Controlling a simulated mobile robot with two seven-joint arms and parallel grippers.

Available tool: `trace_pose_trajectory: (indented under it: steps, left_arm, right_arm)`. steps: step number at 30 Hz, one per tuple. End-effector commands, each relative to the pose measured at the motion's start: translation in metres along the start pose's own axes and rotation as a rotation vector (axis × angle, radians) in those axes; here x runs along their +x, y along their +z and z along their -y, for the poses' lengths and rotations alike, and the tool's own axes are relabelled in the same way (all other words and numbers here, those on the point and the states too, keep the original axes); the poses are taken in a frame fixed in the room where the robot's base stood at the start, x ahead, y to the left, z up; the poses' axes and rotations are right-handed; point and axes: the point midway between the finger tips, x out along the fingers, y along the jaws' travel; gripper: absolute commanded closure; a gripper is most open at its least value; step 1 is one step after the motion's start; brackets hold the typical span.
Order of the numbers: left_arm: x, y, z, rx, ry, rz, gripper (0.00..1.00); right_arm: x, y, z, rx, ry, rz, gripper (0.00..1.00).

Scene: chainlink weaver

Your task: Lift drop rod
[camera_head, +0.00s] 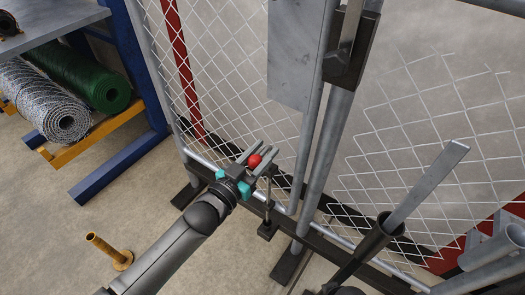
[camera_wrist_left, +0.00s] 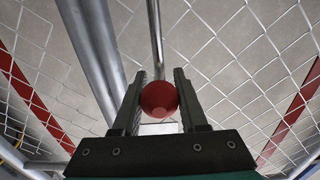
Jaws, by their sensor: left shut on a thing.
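The drop rod (camera_head: 268,196) is a thin grey upright rod at the bottom of the mesh gate, with its lower end at a small dark foot on the floor. A red ball knob (camera_head: 254,160) is at its top. My left gripper (camera_head: 264,153), with dark fingers and teal parts, is shut on the red knob. In the left wrist view the red knob (camera_wrist_left: 159,99) sits between the two fingers, and the rod (camera_wrist_left: 155,38) runs away behind it. I do not see my right gripper.
Chain-link mesh (camera_head: 232,55) and grey gate posts (camera_head: 325,150) stand close behind the gripper. A flat metal bar (camera_head: 428,185) sticks up from a dark tube at right.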

Motion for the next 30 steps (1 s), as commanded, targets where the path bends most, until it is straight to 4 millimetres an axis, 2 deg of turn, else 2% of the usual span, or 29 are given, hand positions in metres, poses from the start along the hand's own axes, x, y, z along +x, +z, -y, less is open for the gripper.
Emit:
trace_pose_trajectory:
  steps: [1,5,30]
  left_arm:
    - [-0.0002,0.0002,-0.0002,0.000,0.000,0.000,0.86]
    - [-0.0002,0.0003,-0.0002,0.000,0.000,0.000,1.00]
    - [-0.0003,0.0005,-0.0004,0.000,0.001,0.001,1.00]
  right_arm:
    - [0.0000,0.0000,0.0001,0.000,0.000,0.000,0.50]
    - [0.0001,0.0000,0.0001,0.000,0.000,0.000,0.50]
    - [0.0003,0.0004,0.0003,0.000,-0.001,0.001,0.50]
